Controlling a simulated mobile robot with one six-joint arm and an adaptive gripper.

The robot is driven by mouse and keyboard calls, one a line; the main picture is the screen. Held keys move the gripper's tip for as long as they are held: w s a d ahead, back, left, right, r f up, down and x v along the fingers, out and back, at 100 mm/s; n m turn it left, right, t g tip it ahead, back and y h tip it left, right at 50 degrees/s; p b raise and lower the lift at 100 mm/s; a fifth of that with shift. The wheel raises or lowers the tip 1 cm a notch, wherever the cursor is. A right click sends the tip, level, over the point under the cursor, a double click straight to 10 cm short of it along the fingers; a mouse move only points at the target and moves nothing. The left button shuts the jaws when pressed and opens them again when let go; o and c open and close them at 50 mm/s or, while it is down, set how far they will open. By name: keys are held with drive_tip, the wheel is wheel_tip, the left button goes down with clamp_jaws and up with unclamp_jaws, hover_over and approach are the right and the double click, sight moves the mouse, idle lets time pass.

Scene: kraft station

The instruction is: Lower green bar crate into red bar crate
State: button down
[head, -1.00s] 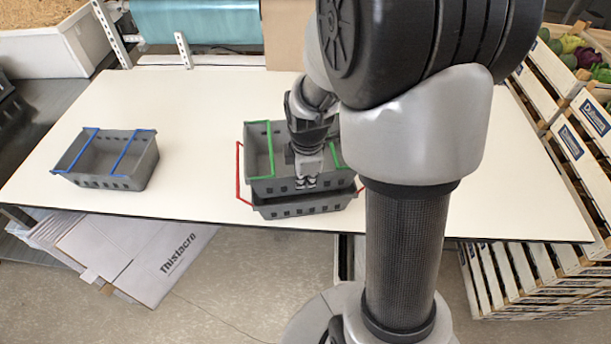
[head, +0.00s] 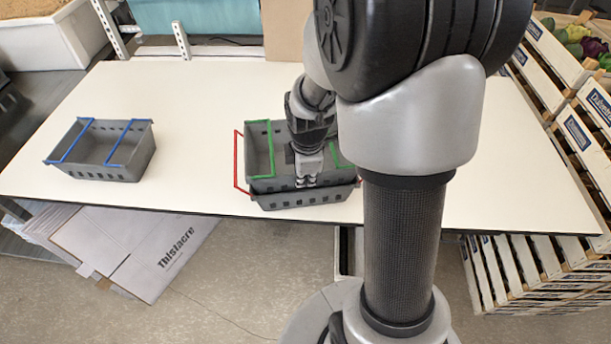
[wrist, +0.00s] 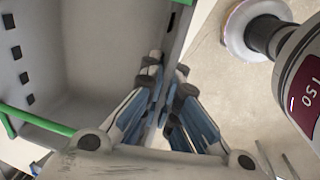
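The green bar crate (head: 262,160) is grey with green bars and sits mostly inside the red bar crate (head: 285,201), whose lower wall and red bar show around it on the table. My gripper (head: 308,182) is at the near wall of the green bar crate. In the wrist view my gripper (wrist: 168,105) has its fingers on both sides of that crate wall, shut on it. The green bar crate's inside (wrist: 100,60) looks empty there. My arm hides the right part of both crates in the head view.
A grey crate with blue bars (head: 104,150) stands at the left of the white table (head: 190,100). Slatted wooden crates (head: 570,120) with vegetables stand at the right. Flat cardboard (head: 140,250) lies below the front edge. The table between the crates is clear.

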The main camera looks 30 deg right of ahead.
drive_tip(key=shift+f+b, duration=0.35)
drive_tip(key=shift+f, duration=0.05)
idle(0.4)
drive_tip(key=c, duration=2.3)
unclamp_jaws()
drive_tip(key=o, duration=0.6)
drive_tip(key=shift+s, duration=0.1)
drive_tip(key=r, duration=0.4)
drive_tip(key=s+r, duration=0.1)
drive_tip(key=r, duration=0.6)
drive_tip(key=shift+s+a+r, duration=0.35)
drive_tip(key=shift+r, duration=0.05)
drive_tip(key=s+a+m+t+b, duration=0.1)
drive_tip(key=s+a+m+b, duration=0.1)
drive_tip(key=s+a+m, duration=0.1)
drive_tip(key=s+a+m+t+b, duration=0.1)
drive_tip(key=s+a+m+b, duration=0.1)
drive_tip(key=s+m, duration=0.4)
drive_tip(key=s+a+m+b, duration=0.2)
drive_tip(key=s+a+m, duration=0.2)
drive_tip(key=s+a, duration=0.1)
drive_tip(key=shift+s+r+m+t+y+b, duration=0.15)
drive_tip(key=shift+s+m+t+y+b, duration=0.25)
drive_tip(key=shift+s, duration=0.35)
